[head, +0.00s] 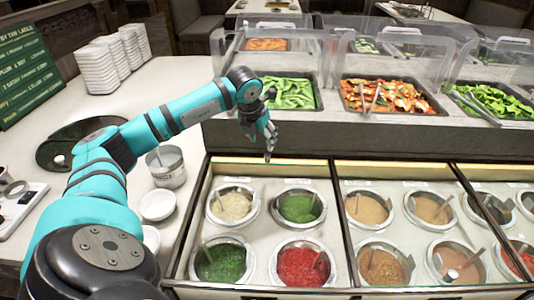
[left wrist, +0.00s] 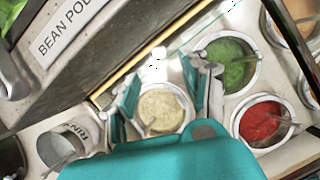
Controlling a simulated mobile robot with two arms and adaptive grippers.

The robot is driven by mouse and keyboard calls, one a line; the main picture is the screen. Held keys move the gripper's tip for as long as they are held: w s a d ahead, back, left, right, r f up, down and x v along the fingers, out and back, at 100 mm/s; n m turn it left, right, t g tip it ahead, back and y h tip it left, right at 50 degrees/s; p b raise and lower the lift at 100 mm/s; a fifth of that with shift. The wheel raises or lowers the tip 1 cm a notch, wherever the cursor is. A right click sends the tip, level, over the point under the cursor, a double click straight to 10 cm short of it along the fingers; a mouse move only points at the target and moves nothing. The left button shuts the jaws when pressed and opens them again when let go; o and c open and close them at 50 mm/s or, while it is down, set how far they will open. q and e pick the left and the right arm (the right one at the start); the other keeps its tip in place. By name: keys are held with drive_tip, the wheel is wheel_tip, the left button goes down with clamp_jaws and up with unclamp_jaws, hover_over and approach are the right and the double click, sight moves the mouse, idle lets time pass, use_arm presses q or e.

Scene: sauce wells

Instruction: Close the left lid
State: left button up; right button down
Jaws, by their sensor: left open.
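The left sauce section (head: 262,180) is a framed bay with a pale strip (head: 268,166) along its back edge. It holds wells of cream, green and red sauce, with spoons in them. A clear pane seems to belong to this bay, but its outline is faint and I cannot tell how far it is open. My left gripper (head: 268,147) points down by the bay's back edge. In the left wrist view its two fingers (left wrist: 162,82) are apart with nothing held between them, and the cream sauce well (left wrist: 160,110) shows beyond. My right gripper is not in view.
Clear guards (head: 375,55) and food trays (head: 287,92) stand behind the bays. A metal canister (head: 166,167) and a white bowl (head: 157,205) stand left of the left bay. Stacked white dishes (head: 97,66) and a dark oval lid (head: 75,145) are farther left.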

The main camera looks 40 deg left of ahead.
sight(267, 155)
use_arm(q)
drive_tip(key=p+x, duration=0.1)
drive_tip(key=x, duration=0.8)
drive_tip(key=shift+w+f, duration=0.1)
drive_tip(key=shift+f, duration=0.25)
drive_tip(key=shift+c, duration=0.2)
clamp_jaws()
